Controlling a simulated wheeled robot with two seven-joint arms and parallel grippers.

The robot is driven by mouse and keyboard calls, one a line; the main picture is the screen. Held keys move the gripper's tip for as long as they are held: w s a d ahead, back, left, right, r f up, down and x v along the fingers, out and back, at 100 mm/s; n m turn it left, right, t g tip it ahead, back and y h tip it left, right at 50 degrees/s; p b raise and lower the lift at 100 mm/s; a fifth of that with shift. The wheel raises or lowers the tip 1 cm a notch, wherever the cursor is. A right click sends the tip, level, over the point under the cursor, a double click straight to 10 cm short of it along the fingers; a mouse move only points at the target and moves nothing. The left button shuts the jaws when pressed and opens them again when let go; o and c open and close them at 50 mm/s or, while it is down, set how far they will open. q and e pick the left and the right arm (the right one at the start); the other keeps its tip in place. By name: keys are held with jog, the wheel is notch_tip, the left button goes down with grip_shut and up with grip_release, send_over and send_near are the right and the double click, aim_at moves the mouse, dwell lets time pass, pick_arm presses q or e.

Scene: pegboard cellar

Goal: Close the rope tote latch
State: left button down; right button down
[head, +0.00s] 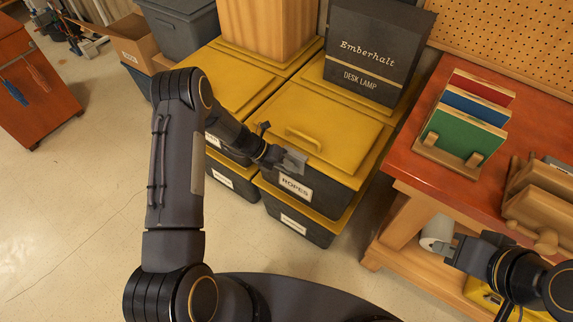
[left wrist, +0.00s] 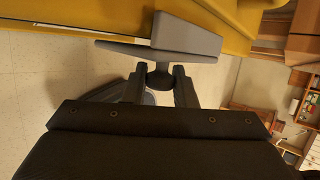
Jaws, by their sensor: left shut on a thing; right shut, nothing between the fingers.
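The rope tote (head: 318,188) is a black box with a yellow lid (head: 310,115) and a white "ROPES" label. The lid lies flat on the box. A grey latch (head: 293,160) is at the lid's front edge, above the label; it also shows in the left wrist view (left wrist: 187,38) beside the yellow edge. My left gripper (head: 277,157) is shut on the latch, its two fingers (left wrist: 160,80) around the latch's narrow part. Whether the latch is engaged I cannot tell. My right gripper (head: 447,246) is shut and empty, low at the right, away from the tote.
A black desk lamp box (head: 372,60) stands on the lids behind the rope tote. A wooden block (head: 265,28) stands on the tote behind. The red-topped workbench (head: 425,140) with colored boards (head: 465,120) is close on the right.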

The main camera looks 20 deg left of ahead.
pick_arm(q)
jog(key=shift+w, duration=0.1)
dwell(0.3)
jog(key=c, duration=1.3)
grip_release()
jog(key=shift+o, duration=0.2)
jog(key=v, duration=0.7)
jog(key=shift+a+r, duration=0.2)
jog(key=shift+r, duration=0.15)
jog(key=shift+w, duration=0.15)
